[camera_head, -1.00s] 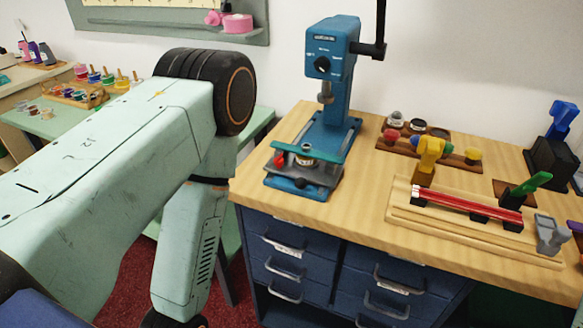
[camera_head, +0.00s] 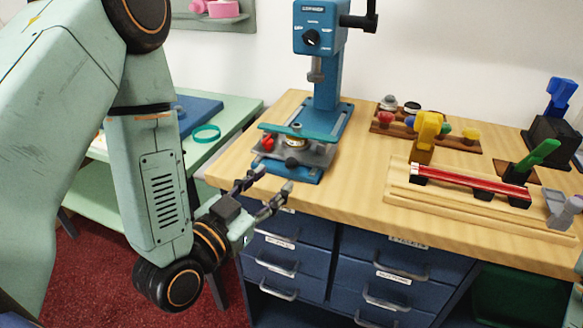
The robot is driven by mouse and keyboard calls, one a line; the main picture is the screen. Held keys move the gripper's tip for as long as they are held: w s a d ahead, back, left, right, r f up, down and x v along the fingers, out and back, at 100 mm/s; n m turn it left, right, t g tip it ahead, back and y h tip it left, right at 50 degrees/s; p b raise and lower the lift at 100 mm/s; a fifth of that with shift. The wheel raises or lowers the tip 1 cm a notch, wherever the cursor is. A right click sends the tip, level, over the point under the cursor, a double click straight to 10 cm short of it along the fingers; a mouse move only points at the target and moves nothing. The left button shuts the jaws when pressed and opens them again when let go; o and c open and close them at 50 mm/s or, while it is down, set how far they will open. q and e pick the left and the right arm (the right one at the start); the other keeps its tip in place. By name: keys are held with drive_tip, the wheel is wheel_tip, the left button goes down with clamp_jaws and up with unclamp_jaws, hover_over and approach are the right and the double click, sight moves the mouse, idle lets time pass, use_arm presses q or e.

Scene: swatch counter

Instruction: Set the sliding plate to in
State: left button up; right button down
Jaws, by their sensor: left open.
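The sliding plate (camera_head: 320,155) is a grey plate on the base of the blue press (camera_head: 327,85), at the front of the wooden bench. It has a red knob (camera_head: 268,143) at its left and a dark knob (camera_head: 292,162) at its front. A teal bar (camera_head: 300,132) and a small brass-coloured round piece lie over it, hiding part of it. My left gripper (camera_head: 268,187) is open and empty, just in front of and below the plate near the bench's front edge, apart from it. My right gripper is out of view.
A wooden rack (camera_head: 400,124) with coloured knobs stands right of the press. Blue drawers (camera_head: 386,270) with handles are below the bench edge. A green side table stands at left.

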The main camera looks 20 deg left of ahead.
sight(288, 166)
use_arm(q)
drive_tip(key=shift+b+x, duration=1.25)
drive_tip(key=shift+b, duration=1.05)
drive_tip(key=shift+x, duration=2.65)
drive_tip(key=shift+r, duration=0.1)
clamp_jaws()
